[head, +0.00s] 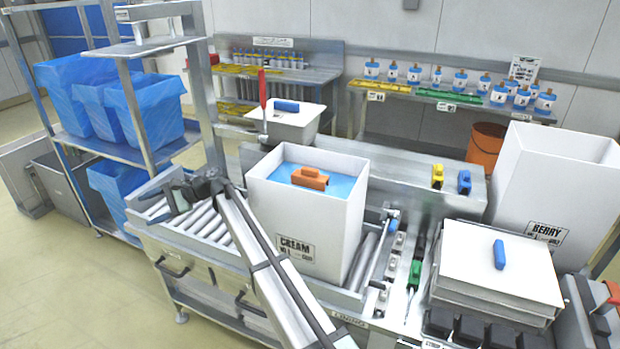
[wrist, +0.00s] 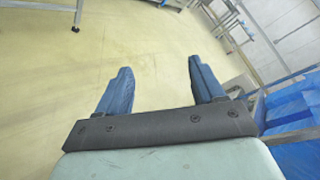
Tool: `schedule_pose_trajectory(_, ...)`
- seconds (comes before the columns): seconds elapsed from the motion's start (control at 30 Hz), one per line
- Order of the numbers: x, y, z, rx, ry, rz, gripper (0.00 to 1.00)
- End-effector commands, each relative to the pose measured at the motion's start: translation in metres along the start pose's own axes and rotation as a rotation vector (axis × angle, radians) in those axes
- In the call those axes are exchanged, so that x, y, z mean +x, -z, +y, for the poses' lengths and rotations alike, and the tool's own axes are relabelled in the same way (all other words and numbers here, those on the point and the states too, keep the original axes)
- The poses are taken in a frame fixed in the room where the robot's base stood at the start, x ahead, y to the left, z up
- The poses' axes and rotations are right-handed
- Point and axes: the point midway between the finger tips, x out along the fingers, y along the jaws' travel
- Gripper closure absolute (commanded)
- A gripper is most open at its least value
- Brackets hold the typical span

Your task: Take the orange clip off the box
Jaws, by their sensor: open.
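The orange clip (head: 310,178) shows against a blue surface (head: 338,183) within the open top of the white box (head: 305,228) labelled CREAM, in the head view. I cannot tell exactly what the clip rests on or grips. My gripper (head: 168,198) is left of the box, over the roller conveyor's left end, apart from box and clip. In the wrist view my gripper (wrist: 160,78) shows two blue fingers spread apart with nothing between them, facing the floor. The clip and box are not in the wrist view.
A shelf rack (head: 140,110) with blue-lined bins stands close to my gripper's left. A white tub (head: 290,122) with a blue item is behind the box. A taller BERRY box (head: 550,190) and a white lidded stack (head: 495,275) stand right. My arm passes before the CREAM box.

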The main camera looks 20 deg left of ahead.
Motion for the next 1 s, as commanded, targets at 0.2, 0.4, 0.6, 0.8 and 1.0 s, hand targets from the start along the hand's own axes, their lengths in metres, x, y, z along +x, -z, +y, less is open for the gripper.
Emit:
schedule_pose_trajectory(0.2, -0.036, -0.055, -0.086, -0.069, 0.059, -0.048, 0.32)
schedule_pose_trajectory(0.4, -0.083, -0.098, -0.134, -0.078, 0.077, -0.05, 0.32)
schedule_pose_trajectory(0.6, -0.162, -0.126, -0.145, 0.033, 0.045, 0.048, 0.32)
schedule_pose_trajectory(0.8, -0.27, -0.127, -0.103, 0.328, 0.002, 0.294, 0.32)
schedule_pose_trajectory(1.0, -0.388, -0.126, -0.036, 0.715, 0.048, 0.603, 0.32)
